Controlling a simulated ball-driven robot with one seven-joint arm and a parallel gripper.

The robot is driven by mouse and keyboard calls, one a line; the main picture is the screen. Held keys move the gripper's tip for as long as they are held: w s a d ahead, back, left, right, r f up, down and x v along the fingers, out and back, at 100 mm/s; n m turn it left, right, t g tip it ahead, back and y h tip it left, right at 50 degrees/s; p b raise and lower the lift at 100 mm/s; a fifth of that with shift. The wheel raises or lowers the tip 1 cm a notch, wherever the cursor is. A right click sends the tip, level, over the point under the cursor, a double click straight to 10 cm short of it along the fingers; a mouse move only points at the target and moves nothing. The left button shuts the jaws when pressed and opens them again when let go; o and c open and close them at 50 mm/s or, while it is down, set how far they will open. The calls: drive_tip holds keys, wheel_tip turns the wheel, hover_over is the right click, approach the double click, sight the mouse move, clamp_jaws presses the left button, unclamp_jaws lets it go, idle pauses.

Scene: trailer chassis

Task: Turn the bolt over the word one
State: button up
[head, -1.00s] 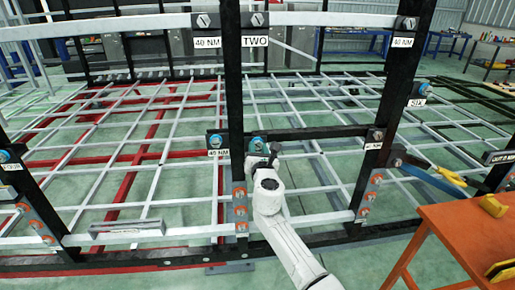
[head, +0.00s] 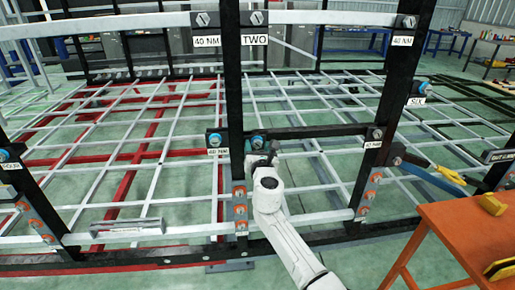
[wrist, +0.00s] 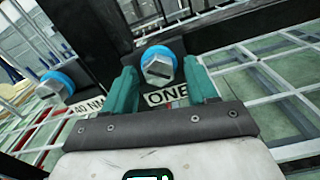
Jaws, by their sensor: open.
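The bolt over the word ONE (wrist: 159,66) has a silver hex head and a blue collar. In the head view the bolt (head: 257,142) shows just above my gripper. The white ONE label (wrist: 168,94) is partly covered by my gripper in the wrist view and hidden in the head view. My gripper (wrist: 163,78) is open. Its teal fingers stand to the left and right of the bolt head with gaps showing, so it is not clamped. How deep the head sits between them I cannot tell.
A second blue-collared bolt (wrist: 58,83) over a 40 NM label (wrist: 87,106) is to the left. A black upright post (head: 233,90) stands close beside my gripper. An orange table (head: 465,225) with yellow tools is at the right.

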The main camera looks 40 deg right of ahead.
drive_tip(key=p+v, duration=0.1)
drive_tip(key=v, duration=0.9)
drive_tip(key=shift+s+a, duration=0.25)
drive_tip(key=shift+s, duration=0.1)
